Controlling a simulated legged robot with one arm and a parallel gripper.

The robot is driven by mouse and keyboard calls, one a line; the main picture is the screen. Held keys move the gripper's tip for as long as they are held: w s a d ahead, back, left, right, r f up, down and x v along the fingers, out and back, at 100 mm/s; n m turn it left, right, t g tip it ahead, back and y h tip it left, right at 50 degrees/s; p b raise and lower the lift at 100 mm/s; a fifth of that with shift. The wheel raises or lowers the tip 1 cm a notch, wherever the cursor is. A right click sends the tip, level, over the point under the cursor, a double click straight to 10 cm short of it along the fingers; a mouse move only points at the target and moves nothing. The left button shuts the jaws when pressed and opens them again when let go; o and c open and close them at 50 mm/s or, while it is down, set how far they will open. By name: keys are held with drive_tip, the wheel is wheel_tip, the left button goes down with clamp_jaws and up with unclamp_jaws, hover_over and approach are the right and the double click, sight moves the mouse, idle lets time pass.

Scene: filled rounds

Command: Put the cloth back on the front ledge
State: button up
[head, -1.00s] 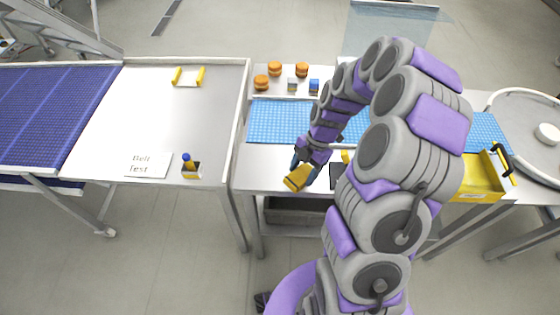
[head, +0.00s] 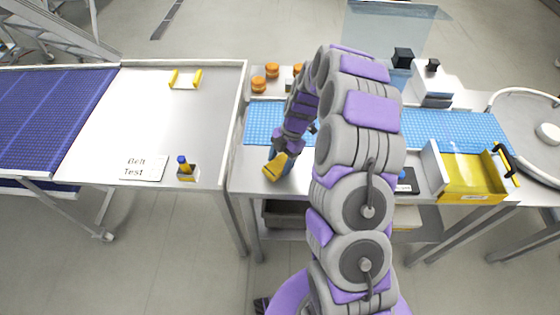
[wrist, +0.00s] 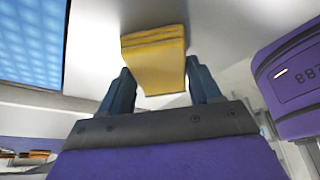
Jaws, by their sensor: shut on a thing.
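A folded yellow cloth (head: 274,167) is held in my gripper (head: 281,160) at the front left of the middle table, over its bare metal front ledge (head: 245,172). In the wrist view the cloth (wrist: 158,62) sits between the two blue fingers of my gripper (wrist: 160,88), against the pale metal surface. I cannot tell whether the cloth touches the ledge. My arm hides part of the table's middle.
A blue gridded mat (head: 262,122) lies behind the ledge. A yellow bin (head: 468,178) stands at the right. Orange rounds (head: 272,71) sit at the back left. The side table on the left holds a "Belt Test" card (head: 143,168) and a small blue-topped item (head: 186,169).

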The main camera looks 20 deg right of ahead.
drive_tip(key=shift+s+d, duration=0.1)
drive_tip(key=shift+d, duration=0.05)
drive_tip(key=o, duration=0.6)
drive_tip(key=shift+f, duration=0.1)
drive_tip(key=o, duration=0.5)
drive_tip(key=shift+a, duration=0.35)
drive_tip(key=shift+d, duration=0.1)
